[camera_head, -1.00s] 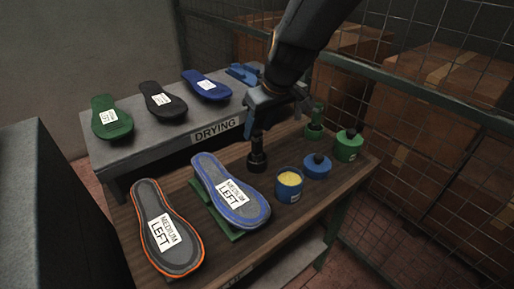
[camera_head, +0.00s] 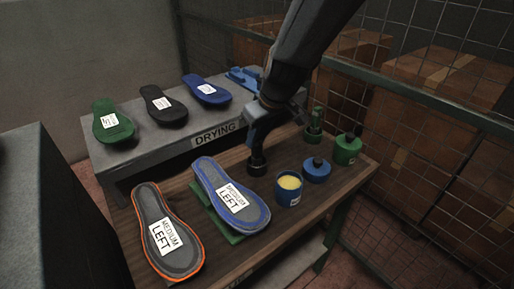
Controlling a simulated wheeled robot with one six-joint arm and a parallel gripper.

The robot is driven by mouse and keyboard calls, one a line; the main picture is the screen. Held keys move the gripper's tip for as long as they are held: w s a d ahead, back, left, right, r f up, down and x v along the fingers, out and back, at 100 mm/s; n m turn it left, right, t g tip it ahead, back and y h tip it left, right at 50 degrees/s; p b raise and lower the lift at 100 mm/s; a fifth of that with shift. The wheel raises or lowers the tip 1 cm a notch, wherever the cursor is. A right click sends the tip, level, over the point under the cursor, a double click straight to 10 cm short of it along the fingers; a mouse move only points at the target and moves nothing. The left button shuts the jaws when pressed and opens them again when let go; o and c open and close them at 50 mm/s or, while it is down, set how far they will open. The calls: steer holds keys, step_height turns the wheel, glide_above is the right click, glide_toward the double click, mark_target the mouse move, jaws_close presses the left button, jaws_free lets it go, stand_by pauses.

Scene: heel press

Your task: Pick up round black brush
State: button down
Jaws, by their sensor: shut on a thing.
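The round black brush (camera_head: 257,164) stands upright on the brown wooden table, between the blue-rimmed sole and the blue pot. My gripper (camera_head: 254,136) comes down from the upper right and is shut on the brush's upper part. The fingers and arm hide part of the brush's top. I cannot tell whether the brush's bottom touches the table.
A blue-rimmed sole (camera_head: 232,195) and an orange-rimmed sole (camera_head: 168,232) lie left. Behind is the drying shelf (camera_head: 200,148).

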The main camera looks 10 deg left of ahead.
step_height(320, 180, up, 10)
steer(key=shift+b, duration=0.85)
stand_by(1.6)
